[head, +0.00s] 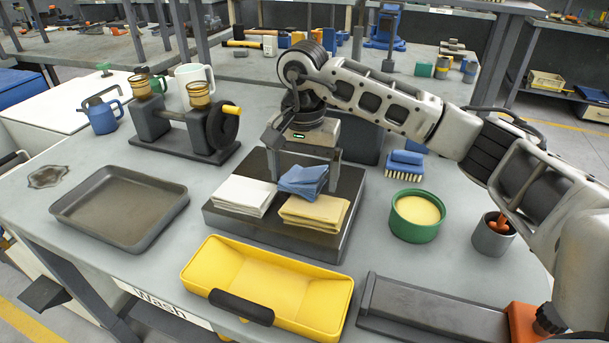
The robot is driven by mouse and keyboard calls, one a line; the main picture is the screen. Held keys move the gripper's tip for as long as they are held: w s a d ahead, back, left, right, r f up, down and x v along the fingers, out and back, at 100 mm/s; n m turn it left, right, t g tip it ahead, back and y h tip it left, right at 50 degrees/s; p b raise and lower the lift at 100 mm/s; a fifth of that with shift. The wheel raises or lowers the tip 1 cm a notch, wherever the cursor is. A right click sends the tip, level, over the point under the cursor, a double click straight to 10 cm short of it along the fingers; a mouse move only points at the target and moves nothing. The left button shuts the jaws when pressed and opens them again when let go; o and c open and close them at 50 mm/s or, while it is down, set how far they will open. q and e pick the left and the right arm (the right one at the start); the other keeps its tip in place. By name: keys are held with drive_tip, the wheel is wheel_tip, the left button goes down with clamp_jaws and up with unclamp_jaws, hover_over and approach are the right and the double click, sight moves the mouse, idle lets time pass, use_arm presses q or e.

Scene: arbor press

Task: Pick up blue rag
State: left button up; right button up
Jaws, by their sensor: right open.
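The blue rag (301,184) lies folded on a dark block (340,228) on the grey bench, behind and between a white folded rag (242,196) and a yellow folded rag (314,213). My right gripper (304,178) points down over the blue rag, coming in from the upper right. Its two fingers are apart, one on the left and one on the right of the rag. I cannot tell whether they touch it. The gripper body hides part of the block's back. My left gripper is not in view.
A grey tray (118,243) lies at left, and a yellow bin (210,264) stands at the front. A green tub (414,230), a blue brush (405,162) and a grey cup (488,241) stand at right. A dark machine (158,125) with brass cups stands behind left.

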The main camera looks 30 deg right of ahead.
drive_tip(key=shift+f, duration=0.9)
drive_tip(key=c, duration=1.2)
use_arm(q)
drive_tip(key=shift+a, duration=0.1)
use_arm(e)
drive_tip(key=shift+o, duration=0.2)
drive_tip(key=shift+r, duration=0.15)
drive_tip(key=shift+w+r, duration=0.1)
drive_tip(key=shift+r, duration=0.45)
drive_tip(key=s+a+r, duration=0.1)
drive_tip(key=r, duration=0.1)
drive_tip(key=a+r, duration=0.1)
drive_tip(key=r, duration=0.1)
drive_tip(key=s+a+r+b, duration=0.1)
drive_tip(key=r, duration=0.2)
drive_tip(key=shift+s+a+r, duration=0.1)
drive_tip(key=shift+s+a, duration=0.25)
drive_tip(key=shift+a, duration=0.05)
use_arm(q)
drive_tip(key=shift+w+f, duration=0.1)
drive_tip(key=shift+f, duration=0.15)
use_arm(e)
drive_tip(key=s+a+r, duration=0.4)
drive_tip(key=s+a, duration=0.1)
drive_tip(key=a, duration=0.2)
drive_tip(key=shift+s+a+r, duration=0.25)
drive_tip(key=shift+s+a, duration=0.05)
drive_tip(key=shift+a, duration=0.05)
